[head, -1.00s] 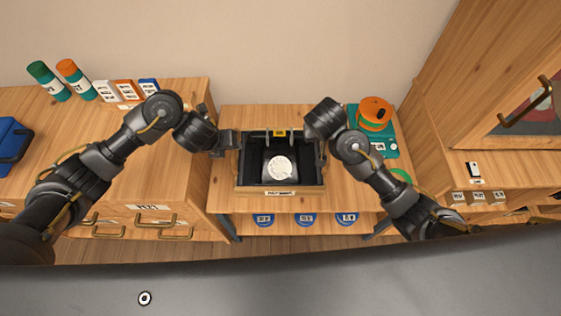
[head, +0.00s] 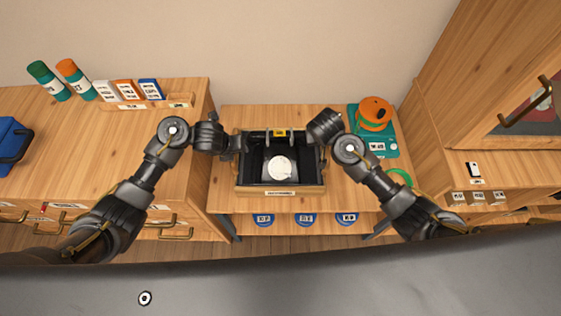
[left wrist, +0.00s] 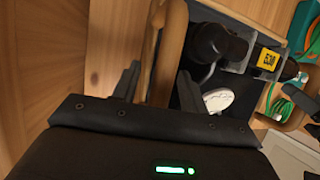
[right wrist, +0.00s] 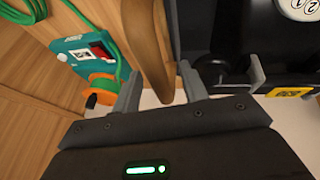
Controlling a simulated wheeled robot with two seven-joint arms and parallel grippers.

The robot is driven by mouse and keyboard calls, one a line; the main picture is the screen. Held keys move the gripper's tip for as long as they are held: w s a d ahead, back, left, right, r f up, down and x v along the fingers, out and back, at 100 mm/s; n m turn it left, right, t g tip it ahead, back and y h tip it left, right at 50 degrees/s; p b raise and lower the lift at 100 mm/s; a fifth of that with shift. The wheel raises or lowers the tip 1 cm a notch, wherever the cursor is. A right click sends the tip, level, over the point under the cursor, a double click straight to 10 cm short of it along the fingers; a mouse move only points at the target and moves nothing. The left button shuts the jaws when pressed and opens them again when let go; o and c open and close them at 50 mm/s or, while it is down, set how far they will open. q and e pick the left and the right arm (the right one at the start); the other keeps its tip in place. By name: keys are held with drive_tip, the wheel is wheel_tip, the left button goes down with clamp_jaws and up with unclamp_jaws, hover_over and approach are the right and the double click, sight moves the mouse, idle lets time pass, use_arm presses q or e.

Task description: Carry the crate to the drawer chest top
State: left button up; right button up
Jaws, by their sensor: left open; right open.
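The crate is a wooden box (head: 281,191) on the middle table, with a black phone (head: 279,167) with a white dial inside. My left gripper (head: 238,147) is at the crate's left side. In the left wrist view its open fingers (left wrist: 158,85) stand either side of a wooden side bar (left wrist: 169,50) of the crate. My right gripper (head: 322,152) is at the right side. In the right wrist view its open fingers (right wrist: 160,90) straddle the other bar (right wrist: 148,45). Whether the fingers touch the bars I cannot tell. The drawer chest (head: 110,140) stands left, its top higher than the table.
The chest top holds two bottles (head: 58,80), several small boxes (head: 128,90) at the back and a blue case (head: 12,142) far left. Bare wood lies between. A teal device with an orange spool (head: 375,112) sits right of the crate. A cabinet (head: 490,100) stands right.

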use_arm(q)
clamp_jaws()
use_arm(e)
clamp_jaws()
